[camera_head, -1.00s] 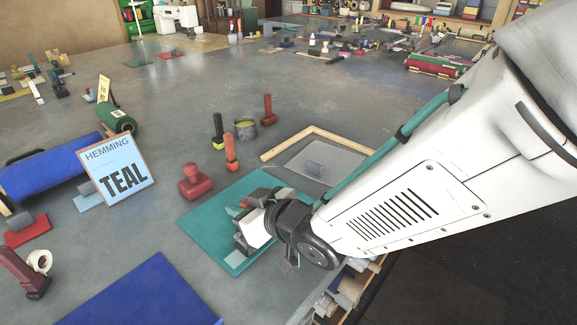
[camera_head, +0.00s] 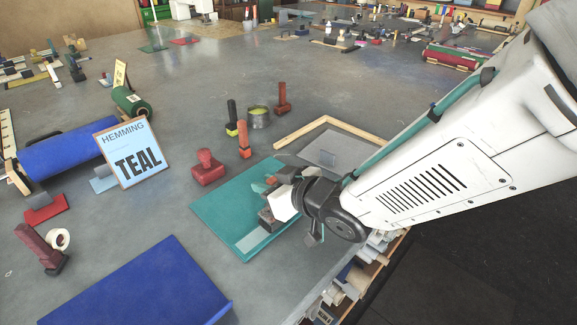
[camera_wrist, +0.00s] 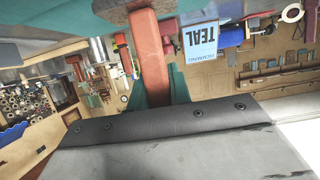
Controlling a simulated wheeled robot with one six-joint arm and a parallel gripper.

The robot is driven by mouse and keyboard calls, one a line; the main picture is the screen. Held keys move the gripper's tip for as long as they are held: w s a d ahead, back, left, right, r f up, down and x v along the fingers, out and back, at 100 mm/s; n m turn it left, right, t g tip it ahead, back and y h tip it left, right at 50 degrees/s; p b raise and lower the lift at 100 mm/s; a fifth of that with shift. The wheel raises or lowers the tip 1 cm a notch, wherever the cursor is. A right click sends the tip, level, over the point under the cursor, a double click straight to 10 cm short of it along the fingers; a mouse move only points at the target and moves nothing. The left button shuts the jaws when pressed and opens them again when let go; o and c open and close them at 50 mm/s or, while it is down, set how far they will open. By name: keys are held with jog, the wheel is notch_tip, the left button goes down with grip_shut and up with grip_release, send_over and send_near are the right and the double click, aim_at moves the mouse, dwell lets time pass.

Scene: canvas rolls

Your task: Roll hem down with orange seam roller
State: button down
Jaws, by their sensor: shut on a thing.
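A teal canvas (camera_head: 232,197) lies flat on the grey table, with a lighter strip (camera_head: 253,242) along its near right edge. My gripper (camera_head: 272,205) is low over the right part of the canvas, beside that strip. It is shut on an orange-handled tool, the seam roller, whose handle (camera_wrist: 150,65) stands out past the dark jaw in the wrist view. In the head view only a small orange part shows and the gripper hides the rest. I cannot tell whether the roller touches the canvas. A dark block (camera_head: 271,219) sits at the strip.
A red stamp-like tool (camera_head: 207,168), an upright orange tool (camera_head: 244,138), a black-and-yellow tool (camera_head: 232,120) and a tin (camera_head: 258,117) stand behind the canvas. A TEAL sign (camera_head: 134,153) and blue canvas (camera_head: 140,290) are left.

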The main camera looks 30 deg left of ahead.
jog(key=shift+w+f, duration=0.1)
dwell(0.3)
jog(key=shift+w+d, duration=0.25)
jog(key=shift+w, duration=0.45)
jog(key=shift+w+d, duration=0.2)
jog(key=shift+w, duration=0.45)
jog(key=shift+w+d, duration=0.2)
jog(key=shift+w, duration=0.55)
jog(key=shift+w+d, duration=0.2)
jog(key=shift+w, duration=0.5)
jog(key=shift+w+d, duration=0.2)
jog(key=shift+w, duration=0.55)
jog(key=shift+w+d, duration=0.2)
jog(key=shift+w, duration=0.5)
jog(key=shift+w, duration=0.1)
jog(key=shift+w+d, duration=0.25)
jog(key=shift+w, duration=0.4)
jog(key=shift+w+d, duration=0.2)
jog(key=shift+w, duration=0.45)
